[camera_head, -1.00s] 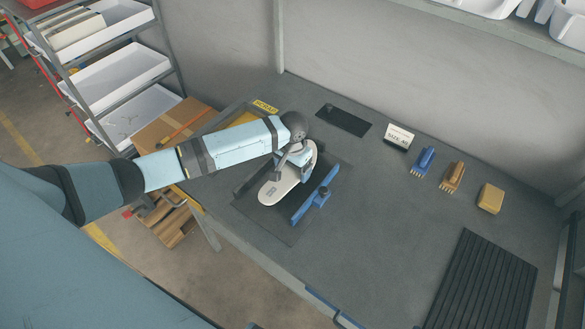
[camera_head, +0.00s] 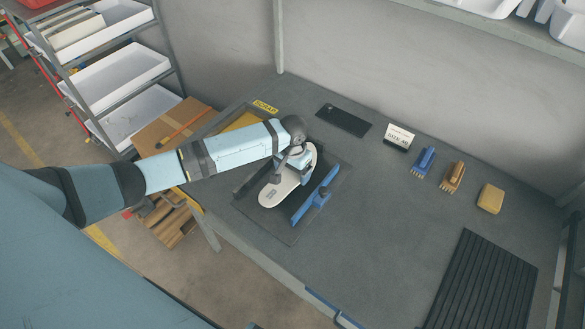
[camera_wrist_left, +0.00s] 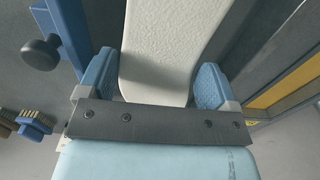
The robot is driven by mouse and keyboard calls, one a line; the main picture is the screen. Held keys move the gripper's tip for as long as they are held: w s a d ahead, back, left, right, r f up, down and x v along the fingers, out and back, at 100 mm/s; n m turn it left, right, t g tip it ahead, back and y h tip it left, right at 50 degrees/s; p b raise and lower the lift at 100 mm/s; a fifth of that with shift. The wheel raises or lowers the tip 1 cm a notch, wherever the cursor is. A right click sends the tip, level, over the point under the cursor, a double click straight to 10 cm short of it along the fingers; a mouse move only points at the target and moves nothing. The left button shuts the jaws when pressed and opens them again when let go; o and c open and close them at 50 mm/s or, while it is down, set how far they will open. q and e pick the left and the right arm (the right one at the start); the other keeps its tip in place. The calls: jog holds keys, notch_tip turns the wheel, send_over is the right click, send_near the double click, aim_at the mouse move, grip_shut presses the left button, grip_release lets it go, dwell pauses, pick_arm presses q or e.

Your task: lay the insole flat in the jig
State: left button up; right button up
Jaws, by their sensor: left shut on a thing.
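The cream insole (camera_head: 285,188) is over the jig, between its dark left rail and its blue right bar (camera_head: 315,196). My left gripper (camera_head: 291,164) is shut on the insole near its far end. In the left wrist view the insole (camera_wrist_left: 165,45) lies between the two blue fingers (camera_wrist_left: 155,85). The jig's dark base plate (camera_head: 290,236) shows around it. A blue bar with a dark round knob (camera_wrist_left: 42,53) stands at the left of the wrist view. I cannot tell whether the insole touches the base. My right gripper is not in view.
On the bench behind lie a dark flat plate (camera_head: 343,120) and a size card (camera_head: 399,137). Two brushes (camera_head: 424,161) and a yellow block (camera_head: 490,198) stand to the right. A ribbed black mat (camera_head: 482,285) lies front right. The bench between jig and mat is clear.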

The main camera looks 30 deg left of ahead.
pick_arm(q)
jog(key=shift+f, duration=1)
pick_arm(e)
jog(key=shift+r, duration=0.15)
pick_arm(q)
jog(key=o, duration=0.7)
notch_tip(320, 180, up, 14)
jog(key=shift+f, duration=0.1)
dwell(0.4)
